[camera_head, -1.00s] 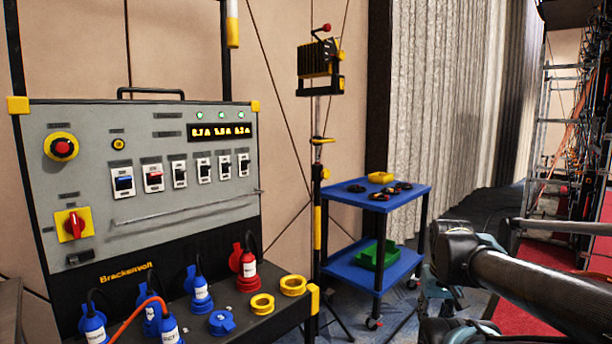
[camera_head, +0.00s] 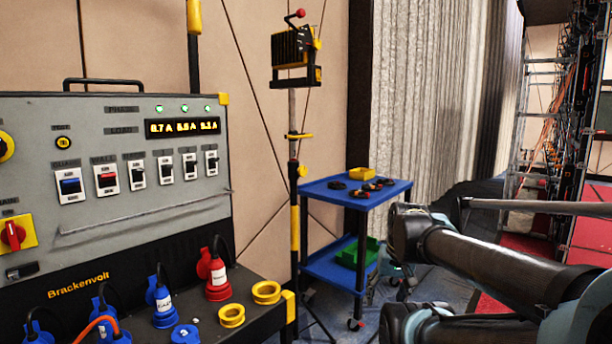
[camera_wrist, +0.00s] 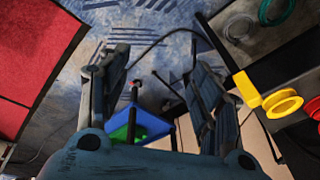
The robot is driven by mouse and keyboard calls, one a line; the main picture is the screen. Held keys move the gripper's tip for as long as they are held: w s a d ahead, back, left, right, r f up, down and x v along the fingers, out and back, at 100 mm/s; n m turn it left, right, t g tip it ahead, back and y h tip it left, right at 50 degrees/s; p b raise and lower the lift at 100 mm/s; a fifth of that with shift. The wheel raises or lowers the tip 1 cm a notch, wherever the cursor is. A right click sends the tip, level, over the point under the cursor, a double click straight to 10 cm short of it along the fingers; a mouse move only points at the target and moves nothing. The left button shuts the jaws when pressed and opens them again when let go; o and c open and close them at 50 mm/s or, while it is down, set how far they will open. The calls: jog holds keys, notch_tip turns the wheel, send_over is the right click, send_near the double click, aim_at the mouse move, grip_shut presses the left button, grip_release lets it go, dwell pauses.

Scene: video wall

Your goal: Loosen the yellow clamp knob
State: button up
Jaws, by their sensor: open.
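A lamp stand (camera_head: 294,225) with a black and yellow work lamp (camera_head: 293,52) on top stands right of the power panel in the head view. A small yellow knob (camera_head: 303,171) sits on its pole, below a yellow T-shaped piece (camera_head: 299,135). Another small yellow knob (camera_head: 318,44) is at the lamp's right side. I cannot tell which is the clamp knob. My gripper (camera_wrist: 150,85) is open and empty in the wrist view, above the floor and the blue trolley. I cannot make out the yellow knobs there.
The power panel (camera_head: 142,205) fills the left, with plugs and yellow ring sockets (camera_head: 266,292) along its front. A blue trolley (camera_head: 328,188) with a green tray (camera_head: 350,254) stands right of the stand. Scaffolding (camera_head: 540,140) and red carpet (camera_head: 495,262) are at the right.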

jog(key=w+a+r+m+t+y, duration=0.1)
jog(key=w+a+r+m+y, duration=0.35)
jog(key=w+a+r, duration=0.35)
jog(key=m+t+y, duration=0.8)
jog(key=m+y, duration=0.1)
jog(key=m, duration=0.8)
send_near(304, 171)
jog(key=x, duration=0.9)
jog(key=shift+w+a+f, duration=0.1)
jog(key=shift+c, duration=0.6)
jog(key=c, duration=1)
